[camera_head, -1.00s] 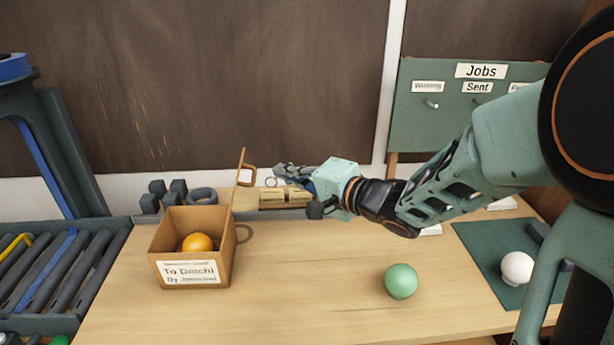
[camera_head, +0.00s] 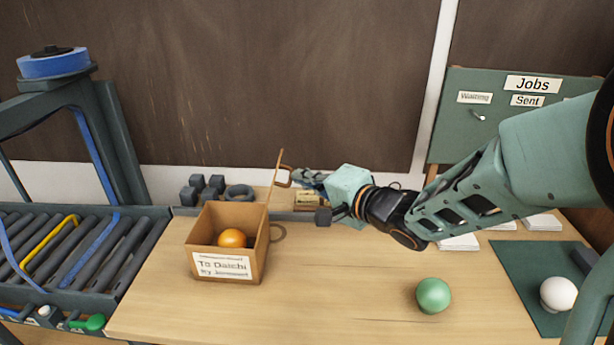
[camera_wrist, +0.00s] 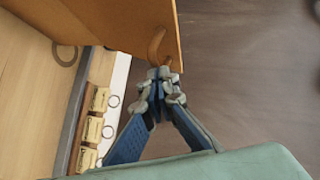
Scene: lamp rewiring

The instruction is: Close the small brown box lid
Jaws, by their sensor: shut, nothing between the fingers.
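The small brown box (camera_head: 228,262) stands on the left part of the table, with an orange ball (camera_head: 232,238) inside and a white "To Daichi" label on its front. Its lid (camera_head: 274,178) stands upright, hinged at the box's right side, with a ring handle (camera_head: 284,175) on its outer face. My gripper (camera_head: 302,176) is shut and empty, just right of the lid by the handle. In the wrist view the fingertips (camera_wrist: 163,78) are at the handle (camera_wrist: 156,45) below the lid panel (camera_wrist: 95,20); whether they touch cannot be told.
A green ball (camera_head: 433,295) lies front right on the table. Dark weights (camera_head: 205,188) and small cardboard boxes (camera_wrist: 92,130) line the back. A roller conveyor (camera_head: 80,250) is at the left.

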